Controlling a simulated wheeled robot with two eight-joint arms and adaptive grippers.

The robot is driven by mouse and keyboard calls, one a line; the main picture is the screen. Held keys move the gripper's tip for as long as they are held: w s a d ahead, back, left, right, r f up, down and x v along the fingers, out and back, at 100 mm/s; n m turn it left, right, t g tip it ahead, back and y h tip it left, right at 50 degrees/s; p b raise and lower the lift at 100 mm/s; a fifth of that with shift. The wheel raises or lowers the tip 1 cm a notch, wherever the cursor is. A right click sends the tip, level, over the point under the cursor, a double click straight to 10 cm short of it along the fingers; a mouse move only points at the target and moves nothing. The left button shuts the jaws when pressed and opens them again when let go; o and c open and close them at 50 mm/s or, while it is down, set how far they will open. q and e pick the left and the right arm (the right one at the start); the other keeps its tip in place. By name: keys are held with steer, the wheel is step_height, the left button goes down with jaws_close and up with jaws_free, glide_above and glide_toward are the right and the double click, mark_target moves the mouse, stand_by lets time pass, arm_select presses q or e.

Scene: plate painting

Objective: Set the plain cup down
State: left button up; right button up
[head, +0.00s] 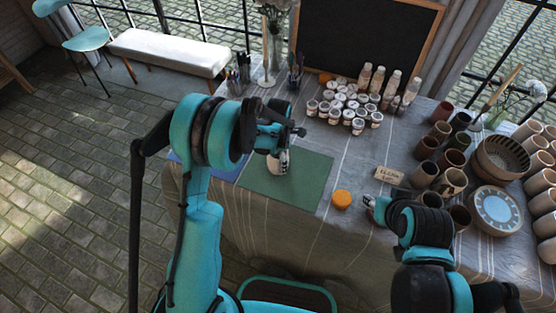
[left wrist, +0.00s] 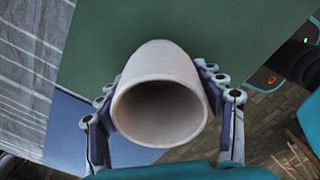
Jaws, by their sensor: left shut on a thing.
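The plain cup (left wrist: 160,110) is pale and unglazed, with its open mouth facing the camera in the left wrist view. My left gripper (left wrist: 159,88) is shut on it, one finger on each side. In the head view the cup (head: 273,166) is partly hidden by the left gripper (head: 283,158), over the left part of the green mat (head: 312,180). I cannot tell whether its base touches the mat. My right gripper (head: 371,203) is near the table's front edge, right of an orange lid; its finger opening is unclear.
A blue mat (left wrist: 64,130) lies beside the green one. The round orange object (head: 341,199) and a small lettered sign (head: 389,175) are to the right. Several paint jars (head: 345,105) stand behind the mat. Cups, a bowl (head: 502,158) and a plate (head: 495,212) crowd the right side.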

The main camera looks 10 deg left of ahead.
arm_select(q)
steer(key=shift+f, duration=0.15)
steer(key=o, duration=1.4)
steer(key=shift+c, duration=0.2)
steer(key=shift+r, duration=0.45)
step_height(320, 180, up, 12)
steer(key=f+p, duration=0.1)
steer(key=p, duration=0.3)
steer(key=s+a+r+m+t, duration=0.3)
steer(key=s+r+m, duration=0.6)
steer(key=r+m, duration=0.15)
steer(key=s+a+r+m+t, duration=0.1)
steer(key=s+m+t, duration=0.1)
steer(key=s+m, duration=0.4)
steer(key=s+a+r+m+t, duration=0.2)
steer(key=s+m, duration=0.4)
steer(key=m, duration=0.2)
steer(key=shift+s, duration=0.35)
